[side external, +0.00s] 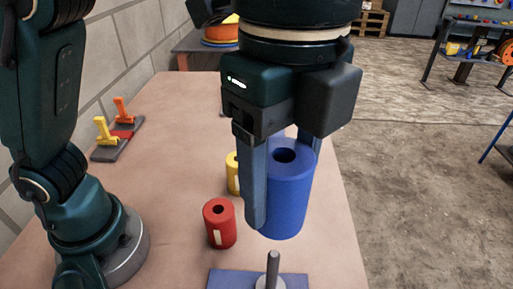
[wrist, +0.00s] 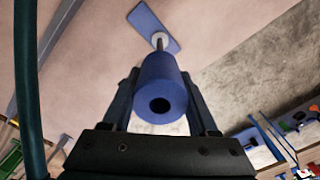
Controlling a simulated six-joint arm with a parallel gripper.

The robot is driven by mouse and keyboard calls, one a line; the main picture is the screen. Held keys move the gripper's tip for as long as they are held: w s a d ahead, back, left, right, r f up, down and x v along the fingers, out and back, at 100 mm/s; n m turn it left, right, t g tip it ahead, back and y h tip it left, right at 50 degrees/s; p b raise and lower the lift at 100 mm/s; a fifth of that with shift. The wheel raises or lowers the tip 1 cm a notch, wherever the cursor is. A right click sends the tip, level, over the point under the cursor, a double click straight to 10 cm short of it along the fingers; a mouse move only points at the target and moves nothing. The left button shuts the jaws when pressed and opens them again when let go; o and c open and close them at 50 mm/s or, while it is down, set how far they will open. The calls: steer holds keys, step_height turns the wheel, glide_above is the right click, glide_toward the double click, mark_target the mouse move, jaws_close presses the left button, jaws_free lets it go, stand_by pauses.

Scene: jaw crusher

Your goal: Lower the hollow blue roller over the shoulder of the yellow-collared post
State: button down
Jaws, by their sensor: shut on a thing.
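My gripper (side external: 284,205) is shut on the hollow blue roller (side external: 288,195), one finger on each side. The roller is upright, its top hole showing in both views, including the wrist view (wrist: 160,92). A thin grey post (side external: 273,268) stands on a blue base plate (side external: 228,279) at the bottom of the side view, cut off by the frame edge. The post also shows beyond the roller in the wrist view (wrist: 159,40). Its collar looks pale grey; I see no yellow on it. In the side view the post's tip is apart from and below the roller's lower rim.
A red roller (side external: 220,227) stands on the table left of the blue one. A yellow roller (side external: 232,174) is partly hidden behind my gripper. Yellow and orange handled pieces (side external: 106,132) lie farther back left. The table's right edge (side external: 340,190) is close to the roller.

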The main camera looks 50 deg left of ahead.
stand_by(0.3)
glide_above(272, 273)
steer(key=shift+w+a+f, duration=0.15)
steer(key=shift+f, duration=1.3)
steer(key=shift+w+a+f, duration=0.15)
steer(key=shift+f, duration=1.25)
steer(key=shift+f, duration=6.15)
steer(key=shift+c, duration=0.4)
jaws_free()
